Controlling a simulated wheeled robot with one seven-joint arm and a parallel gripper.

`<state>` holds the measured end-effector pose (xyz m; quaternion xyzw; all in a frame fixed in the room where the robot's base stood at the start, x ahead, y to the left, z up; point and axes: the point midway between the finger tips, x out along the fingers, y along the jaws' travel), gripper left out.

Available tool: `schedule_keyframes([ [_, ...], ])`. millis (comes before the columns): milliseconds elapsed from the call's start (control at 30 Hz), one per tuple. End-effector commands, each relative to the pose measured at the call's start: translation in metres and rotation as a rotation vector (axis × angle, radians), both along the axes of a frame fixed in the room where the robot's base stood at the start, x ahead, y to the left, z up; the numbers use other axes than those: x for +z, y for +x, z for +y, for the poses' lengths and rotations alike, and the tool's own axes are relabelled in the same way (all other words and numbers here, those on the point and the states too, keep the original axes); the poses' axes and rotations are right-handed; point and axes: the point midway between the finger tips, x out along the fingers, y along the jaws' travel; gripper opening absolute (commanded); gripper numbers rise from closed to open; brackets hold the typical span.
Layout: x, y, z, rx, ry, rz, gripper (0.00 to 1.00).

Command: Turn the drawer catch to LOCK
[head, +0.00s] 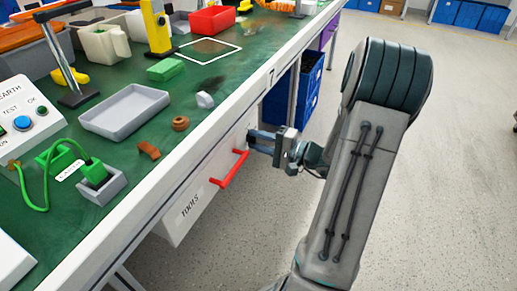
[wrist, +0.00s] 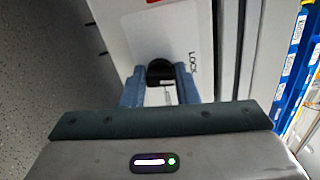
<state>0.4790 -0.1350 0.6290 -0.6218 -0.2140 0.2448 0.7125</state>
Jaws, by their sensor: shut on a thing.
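The drawer catch is a black rotary knob (wrist: 160,70) on the white drawer front (wrist: 135,35). The word LOCK (wrist: 193,62) is printed just right of the knob in the wrist view. My gripper (wrist: 160,80) has its two blue fingers on either side of the knob, shut on it. In the head view my gripper (head: 256,138) is at the drawer front (head: 180,218), beyond the red handle (head: 231,169). I cannot tell exactly which way the knob points.
The green-topped workbench (head: 205,140) stands above the drawer and holds a grey tray (head: 125,110), a green plug in a grey holder (head: 100,184) and several loose parts. Blue crates (head: 300,95) stand under the bench behind my gripper. The floor to the right is open.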

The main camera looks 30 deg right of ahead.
Motion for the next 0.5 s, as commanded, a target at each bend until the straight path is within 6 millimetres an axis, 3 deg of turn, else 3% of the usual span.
schedule_keyframes([
  [500, -0.0012, -0.0002, -0.0001, 0.0, -0.119, -0.091, 0.04],
])
